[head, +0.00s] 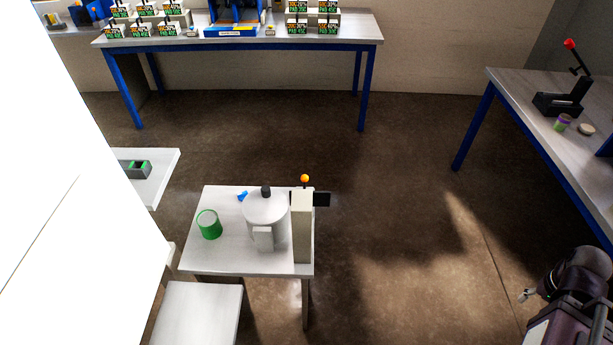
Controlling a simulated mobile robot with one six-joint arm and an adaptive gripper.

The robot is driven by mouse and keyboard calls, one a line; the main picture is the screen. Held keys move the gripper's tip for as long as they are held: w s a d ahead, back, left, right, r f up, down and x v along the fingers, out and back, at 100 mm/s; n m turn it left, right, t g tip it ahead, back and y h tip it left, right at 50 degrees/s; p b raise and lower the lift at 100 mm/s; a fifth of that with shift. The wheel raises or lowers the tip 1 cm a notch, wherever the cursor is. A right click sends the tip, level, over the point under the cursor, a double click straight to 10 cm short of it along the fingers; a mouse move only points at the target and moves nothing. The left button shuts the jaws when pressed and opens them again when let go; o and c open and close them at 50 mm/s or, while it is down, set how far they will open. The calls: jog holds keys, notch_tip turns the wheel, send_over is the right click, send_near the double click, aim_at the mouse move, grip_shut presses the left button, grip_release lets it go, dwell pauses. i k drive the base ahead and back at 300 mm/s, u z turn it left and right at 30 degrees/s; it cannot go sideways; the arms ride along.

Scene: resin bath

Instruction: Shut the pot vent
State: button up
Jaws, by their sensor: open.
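A pale round pot (265,210) stands on a small light table (215,257) at the lower middle of the head view. A black knob (265,191) stands up from its top, and a pale block shows on its near side. I cannot tell which part is the vent, or whether it is open or shut. My gripper (527,295) shows small at the lower right, at the end of my folded dark arm. It is open, with nothing seen in it, and far to the right of the pot.
A tall pale post (302,228) with an orange ball (304,178) and dark plate stands close right of the pot. A green can (209,224) and small blue piece (243,196) are left. The floor between pot and gripper is clear.

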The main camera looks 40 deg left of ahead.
aim_at(305, 178)
jog(key=i, duration=2.5)
jog(key=u, duration=4.3)
jog(key=i, duration=0.1)
jog(key=z, duration=2.7)
jog(key=k, duration=0.1)
jog(key=u, duration=1.55)
